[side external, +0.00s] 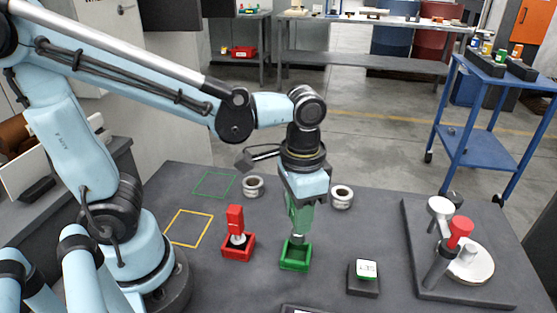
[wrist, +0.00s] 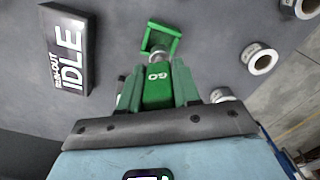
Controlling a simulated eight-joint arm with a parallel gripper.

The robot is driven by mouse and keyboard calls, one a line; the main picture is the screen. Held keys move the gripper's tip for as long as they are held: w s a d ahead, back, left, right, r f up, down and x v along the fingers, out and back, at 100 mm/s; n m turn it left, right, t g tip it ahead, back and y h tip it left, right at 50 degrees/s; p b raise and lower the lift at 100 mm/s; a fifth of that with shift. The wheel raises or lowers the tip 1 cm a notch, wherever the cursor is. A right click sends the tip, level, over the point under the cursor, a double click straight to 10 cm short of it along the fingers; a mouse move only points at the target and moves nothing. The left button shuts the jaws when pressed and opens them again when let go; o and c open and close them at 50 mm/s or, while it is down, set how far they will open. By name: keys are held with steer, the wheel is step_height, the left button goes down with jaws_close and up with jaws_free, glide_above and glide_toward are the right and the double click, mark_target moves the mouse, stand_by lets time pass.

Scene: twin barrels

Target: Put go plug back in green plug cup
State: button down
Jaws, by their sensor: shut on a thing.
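The go plug (wrist: 158,90) is a green block marked GO, with a pale metal shank at its lower end. My gripper (wrist: 158,76) is shut on it, one finger along each side. In the side view my gripper (side external: 299,208) points down over the green plug cup (side external: 296,262), a square open cup on the dark table. The shank reaches down to the cup's opening; I cannot tell how deep its tip sits. In the wrist view the green plug cup (wrist: 160,36) shows just beyond the shank, which overlaps its near edge. The cup's inside is partly hidden.
A red plug (side external: 236,222) stands in a red cup (side external: 238,250) to the left. Metal rings (side external: 253,187) (side external: 342,197) lie behind. A small display box (side external: 364,278) sits right, and a dark plate with red and white knobs (side external: 470,280) farther right.

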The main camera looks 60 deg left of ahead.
steer(key=shift+f, duration=0.9)
steer(key=shift+f, duration=1.7)
stand_by(0.6)
steer(key=c, duration=0.7)
jaws_free()
steer(key=shift+r, duration=6.1)
steer(key=shift+w+a+f+n+t, duration=0.35)
steer(key=shift+a+f+n+t, duration=0.2)
steer(key=shift+a+t, duration=0.75)
steer(key=shift+w+a+f+n+t, duration=0.4)
steer(key=shift+a+f+t, duration=0.2)
steer(key=shift+a+t, duration=0.75)
steer(key=shift+w+a+f+n+t, duration=0.3)
steer(key=shift+a+f+n+t, duration=0.5)
steer(key=shift+a, duration=0.8)
